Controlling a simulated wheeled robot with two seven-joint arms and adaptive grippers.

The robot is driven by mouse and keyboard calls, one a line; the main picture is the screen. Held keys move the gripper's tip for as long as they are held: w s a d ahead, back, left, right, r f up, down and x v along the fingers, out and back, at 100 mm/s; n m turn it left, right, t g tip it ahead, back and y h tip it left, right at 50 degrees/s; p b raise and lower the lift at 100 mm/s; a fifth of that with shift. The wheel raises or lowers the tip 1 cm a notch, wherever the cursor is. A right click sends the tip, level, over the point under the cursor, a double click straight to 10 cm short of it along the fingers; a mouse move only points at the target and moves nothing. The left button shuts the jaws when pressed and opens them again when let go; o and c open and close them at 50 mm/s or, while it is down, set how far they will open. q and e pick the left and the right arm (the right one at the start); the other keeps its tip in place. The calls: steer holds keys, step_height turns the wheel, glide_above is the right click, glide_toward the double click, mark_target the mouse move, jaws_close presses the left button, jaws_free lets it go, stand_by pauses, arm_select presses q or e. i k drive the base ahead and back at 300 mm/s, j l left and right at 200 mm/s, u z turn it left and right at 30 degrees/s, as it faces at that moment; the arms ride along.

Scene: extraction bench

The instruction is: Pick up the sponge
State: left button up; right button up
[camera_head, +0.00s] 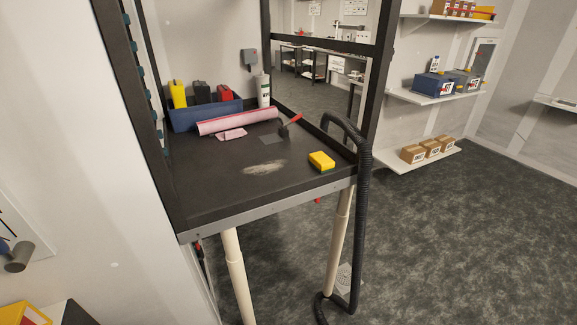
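The sponge (321,161) is a yellow block with a darker side. It lies flat on the black bench top (215,200), near the front right corner. Nothing touches it. Neither of my grippers shows in the head view, so I cannot see their state.
A pale dusty patch (264,167) lies left of the sponge. Behind are a pink roll (238,121), a blue bin (182,120) with several containers, a white bottle (264,90) and a red-handled brush (288,126). A black hose (365,190) hangs at the right edge. Dark frame posts flank the bench.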

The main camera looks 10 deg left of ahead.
mark_target(321, 161)
steer(key=i+l+u, duration=0.25)
steer(key=i+u, duration=0.15)
steer(key=i+l+u, duration=0.35)
steer(key=i, duration=0.25)
steer(key=i+l+u, duration=0.25)
steer(key=l, duration=0.3)
steer(key=l+u, duration=0.3)
steer(key=l, duration=0.2)
